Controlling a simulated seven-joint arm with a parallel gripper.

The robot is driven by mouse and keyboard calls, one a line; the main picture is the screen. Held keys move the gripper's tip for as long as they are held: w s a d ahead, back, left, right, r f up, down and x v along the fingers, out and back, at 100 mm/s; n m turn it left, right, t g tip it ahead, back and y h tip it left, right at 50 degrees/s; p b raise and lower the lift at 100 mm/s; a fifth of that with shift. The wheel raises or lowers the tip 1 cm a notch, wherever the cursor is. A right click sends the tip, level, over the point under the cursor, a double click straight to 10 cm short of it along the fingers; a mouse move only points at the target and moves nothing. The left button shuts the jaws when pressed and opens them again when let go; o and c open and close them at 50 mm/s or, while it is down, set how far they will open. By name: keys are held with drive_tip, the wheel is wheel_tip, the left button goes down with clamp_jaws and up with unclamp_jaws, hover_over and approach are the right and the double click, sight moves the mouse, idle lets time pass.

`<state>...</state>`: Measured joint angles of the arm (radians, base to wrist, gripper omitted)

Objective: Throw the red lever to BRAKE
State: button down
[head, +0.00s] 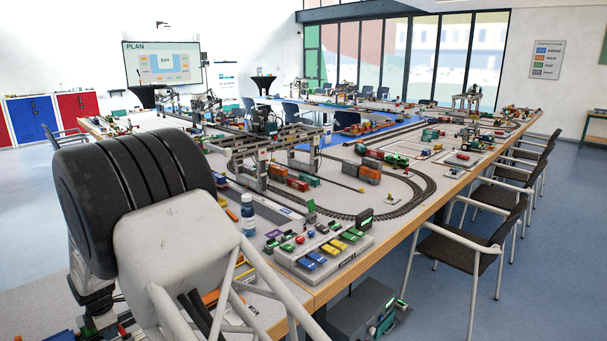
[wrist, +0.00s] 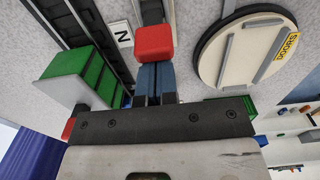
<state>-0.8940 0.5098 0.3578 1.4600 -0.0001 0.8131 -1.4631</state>
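In the wrist view, a red block-shaped knob (wrist: 154,42), which looks like the lever's handle, stands at the tips of my gripper (wrist: 156,68). My gripper's two blue-grey fingers are close together, with only a thin dark line between them. I cannot tell whether they hold part of the lever or only touch or sit beside the knob. A dark strip runs beyond the knob to the top edge. A white plate marked N (wrist: 121,38) lies left of it. No BRAKE marking is readable. In the head view, my arm hides the gripper and lever.
A round dial marked DOORS (wrist: 246,50) stands close right of the knob, and green blocks (wrist: 75,72) stand close left.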

drive_tip(key=shift+d, duration=0.1)
idle(0.3)
wheel_tip(320, 180, up, 7)
idle(0.9)
idle(0.5)
